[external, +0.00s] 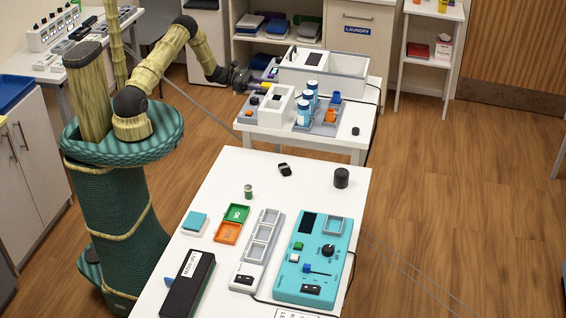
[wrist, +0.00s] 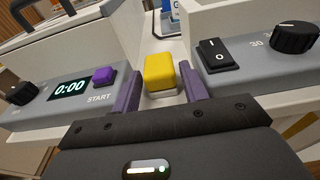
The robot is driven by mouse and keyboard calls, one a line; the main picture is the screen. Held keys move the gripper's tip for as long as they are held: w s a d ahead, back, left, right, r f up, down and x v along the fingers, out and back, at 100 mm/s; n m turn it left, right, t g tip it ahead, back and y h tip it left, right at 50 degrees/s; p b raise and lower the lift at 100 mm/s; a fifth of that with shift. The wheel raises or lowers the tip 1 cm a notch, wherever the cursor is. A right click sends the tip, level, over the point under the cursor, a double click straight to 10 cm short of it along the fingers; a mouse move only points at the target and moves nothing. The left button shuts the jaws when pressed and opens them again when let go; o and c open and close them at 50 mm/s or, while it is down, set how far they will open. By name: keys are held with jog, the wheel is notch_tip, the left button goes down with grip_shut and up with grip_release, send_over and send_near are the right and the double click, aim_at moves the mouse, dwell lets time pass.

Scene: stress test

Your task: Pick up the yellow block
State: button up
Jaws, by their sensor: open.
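The yellow block (wrist: 160,72) stands between two grey device panels in the wrist view. In the external view the yellow block (external: 266,86) is a small patch by my gripper at the far white table. My gripper (wrist: 158,92) is open, with its two purple fingers on either side of the block's near part. I cannot tell whether either finger touches it. In the external view my gripper (external: 256,86) reaches in from the left at the table's back left, small and partly hidden.
The left panel (wrist: 68,88) has a purple button and a timer display; the right panel (wrist: 250,70) has a black rocker switch and knob. Both stand close beside the fingers. Blue-white bottles (external: 303,112) and a large white basin (external: 335,72) share the far table.

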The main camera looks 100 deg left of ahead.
jog(key=w, duration=0.2)
jog(key=shift+w+f, duration=0.2)
jog(key=shift+w, duration=0.1)
jog(key=shift+c, duration=0.2)
jog(key=c, duration=0.7)
